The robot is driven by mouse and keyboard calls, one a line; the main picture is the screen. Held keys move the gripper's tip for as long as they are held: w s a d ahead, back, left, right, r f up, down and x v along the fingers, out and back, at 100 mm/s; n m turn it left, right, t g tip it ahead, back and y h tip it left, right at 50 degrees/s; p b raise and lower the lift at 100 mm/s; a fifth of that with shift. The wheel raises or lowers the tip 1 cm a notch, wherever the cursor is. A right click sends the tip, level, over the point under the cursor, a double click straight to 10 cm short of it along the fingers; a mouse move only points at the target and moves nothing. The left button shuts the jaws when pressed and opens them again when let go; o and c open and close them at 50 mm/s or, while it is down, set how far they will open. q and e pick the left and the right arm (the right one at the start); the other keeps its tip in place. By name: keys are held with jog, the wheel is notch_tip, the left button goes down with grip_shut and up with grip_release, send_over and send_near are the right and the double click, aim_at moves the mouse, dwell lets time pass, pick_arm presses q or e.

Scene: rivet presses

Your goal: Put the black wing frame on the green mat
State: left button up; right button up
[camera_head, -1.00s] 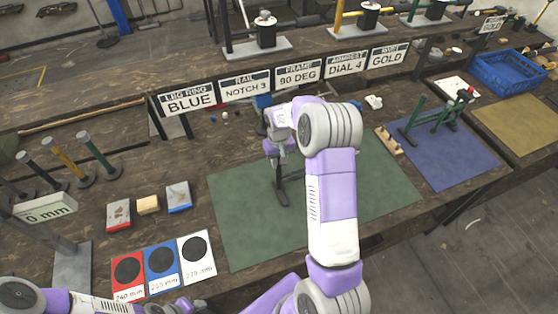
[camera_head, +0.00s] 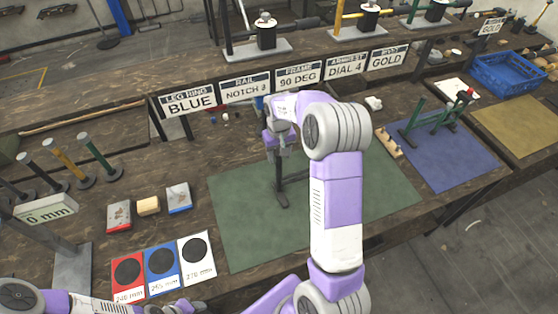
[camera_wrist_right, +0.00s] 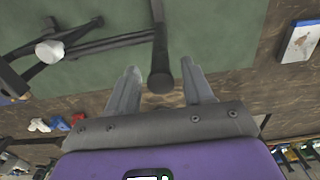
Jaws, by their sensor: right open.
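The black wing frame (camera_head: 281,190) stands on the green mat (camera_head: 240,235), partly hidden behind my right arm in the head view. In the right wrist view its dark bars (camera_wrist_right: 105,43) lie over the mat at the upper left, and one upright dark bar (camera_wrist_right: 160,45) reaches down between the fingers. My right gripper (camera_head: 277,150) is over the frame, near its top. In the right wrist view the gripper (camera_wrist_right: 160,82) is open, with a gap on both sides of the bar. My left arm shows only at the bottom left; its gripper is not visible.
A blue mat (camera_head: 445,160) with a green frame (camera_head: 437,118) lies to the right. A wooden peg block (camera_head: 389,143) sits between the mats. Red, blue and white cards (camera_head: 162,270) and small blocks (camera_head: 148,206) lie left of the green mat. Label signs (camera_head: 298,75) stand behind.

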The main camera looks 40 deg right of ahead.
notch_tip(320, 180, up, 7)
jog(key=shift+r, duration=0.2)
dwell(0.6)
